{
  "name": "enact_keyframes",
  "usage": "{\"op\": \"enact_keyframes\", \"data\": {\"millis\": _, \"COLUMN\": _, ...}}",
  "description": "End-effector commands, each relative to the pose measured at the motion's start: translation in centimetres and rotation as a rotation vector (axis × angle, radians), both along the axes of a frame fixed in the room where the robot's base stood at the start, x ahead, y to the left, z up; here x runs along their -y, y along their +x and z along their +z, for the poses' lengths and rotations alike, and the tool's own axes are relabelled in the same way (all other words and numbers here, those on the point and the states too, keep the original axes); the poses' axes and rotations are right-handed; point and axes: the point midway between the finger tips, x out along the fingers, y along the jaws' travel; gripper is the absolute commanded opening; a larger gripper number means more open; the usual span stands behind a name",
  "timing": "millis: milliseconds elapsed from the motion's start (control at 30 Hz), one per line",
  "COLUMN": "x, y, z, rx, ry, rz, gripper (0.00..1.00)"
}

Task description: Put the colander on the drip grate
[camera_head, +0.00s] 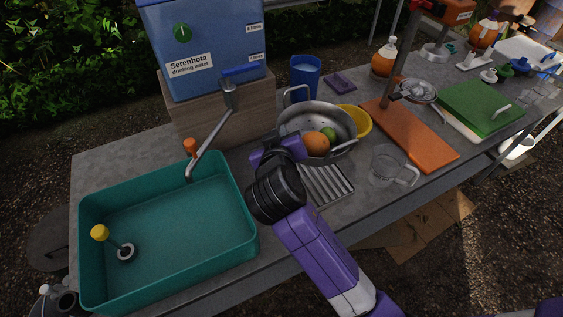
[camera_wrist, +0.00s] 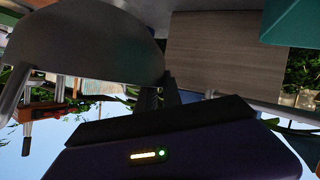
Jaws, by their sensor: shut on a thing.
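The metal colander (camera_head: 342,113) holds an orange (camera_head: 317,143) and a green fruit (camera_head: 327,133). My gripper (camera_head: 279,147) is shut on its rim at the left side, with the hold partly hidden by my wrist. In the wrist view the colander's grey outer wall (camera_wrist: 85,42) fills the upper left, touching the dark fingers of my gripper (camera_wrist: 167,88). The ribbed drip grate (camera_head: 328,184) lies on the table just in front of the colander, partly covered by my wrist. I cannot tell how high the colander is above the table.
A teal sink basin (camera_head: 251,222) with a tap is on the left. A clear jug (camera_head: 385,165) stands right of the grate, beside an orange board (camera_head: 435,146) with a press. A yellow bowl (camera_head: 361,122) and blue cup (camera_head: 304,77) are behind the colander.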

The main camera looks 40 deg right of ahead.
Motion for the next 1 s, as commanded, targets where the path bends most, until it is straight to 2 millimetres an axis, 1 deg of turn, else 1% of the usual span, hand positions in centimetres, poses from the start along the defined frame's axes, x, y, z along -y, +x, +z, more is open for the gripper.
{"op": "enact_keyframes", "data": {"millis": 33, "x": 0.0, "y": 0.0, "z": -1.2, "rx": -0.004, "ry": -0.004, "rz": 0.000, "gripper": 0.00}}
{"op": "enact_keyframes", "data": {"millis": 100, "x": 0.0, "y": -0.1, "z": -2.7, "rx": -0.004, "ry": -0.004, "rz": 0.001, "gripper": 0.00}}
{"op": "enact_keyframes", "data": {"millis": 200, "x": 0.0, "y": 0.0, "z": -4.6, "rx": -0.002, "ry": -0.004, "rz": 0.000, "gripper": 0.00}}
{"op": "enact_keyframes", "data": {"millis": 300, "x": 0.0, "y": 0.1, "z": -5.8, "rx": 0.000, "ry": -0.004, "rz": 0.001, "gripper": 0.00}}
{"op": "enact_keyframes", "data": {"millis": 467, "x": 0.0, "y": 0.1, "z": -6.7, "rx": 0.002, "ry": -0.003, "rz": 0.000, "gripper": 0.00}}
{"op": "enact_keyframes", "data": {"millis": 700, "x": 0.0, "y": 0.0, "z": -9.9, "rx": 0.000, "ry": -0.004, "rz": 0.000, "gripper": 0.00}}
{"op": "enact_keyframes", "data": {"millis": 767, "x": 0.0, "y": 0.1, "z": -10.4, "rx": 0.000, "ry": -0.004, "rz": 0.001, "gripper": 0.00}}
{"op": "enact_keyframes", "data": {"millis": 833, "x": 0.0, "y": 0.1, "z": -10.7, "rx": 0.002, "ry": -0.003, "rz": 0.002, "gripper": 0.00}}
{"op": "enact_keyframes", "data": {"millis": 1000, "x": 0.0, "y": 0.1, "z": -10.8, "rx": 0.005, "ry": -0.002, "rz": 0.001, "gripper": 0.00}}
